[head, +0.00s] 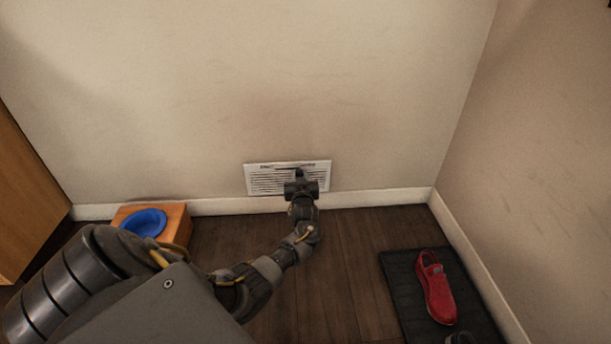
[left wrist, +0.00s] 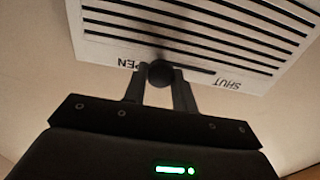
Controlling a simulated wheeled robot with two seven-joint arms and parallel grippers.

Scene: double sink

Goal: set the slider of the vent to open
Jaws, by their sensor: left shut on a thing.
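The vent (head: 262,182) is a white louvred plate low on the far wall, and its underside-angled face also shows in the left wrist view (left wrist: 205,35). Its slider has a round black knob (left wrist: 160,73) in a dark slot. In the left wrist view the knob sits at the slot's left end, beside the partly hidden OPEN lettering; the SHUT lettering is at the other end, on the right. My left gripper (head: 300,174) reaches the vent from the front, its two fingers shut on the knob (left wrist: 158,86). My right gripper is not in view.
A wooden box (head: 177,225) with a blue bowl (head: 145,222) stands by the wall on the left. A dark mat (head: 401,279) with a red shoe (head: 435,288) lies on the right. A wooden cabinet (head: 25,200) is at the far left. Floor below the vent is clear.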

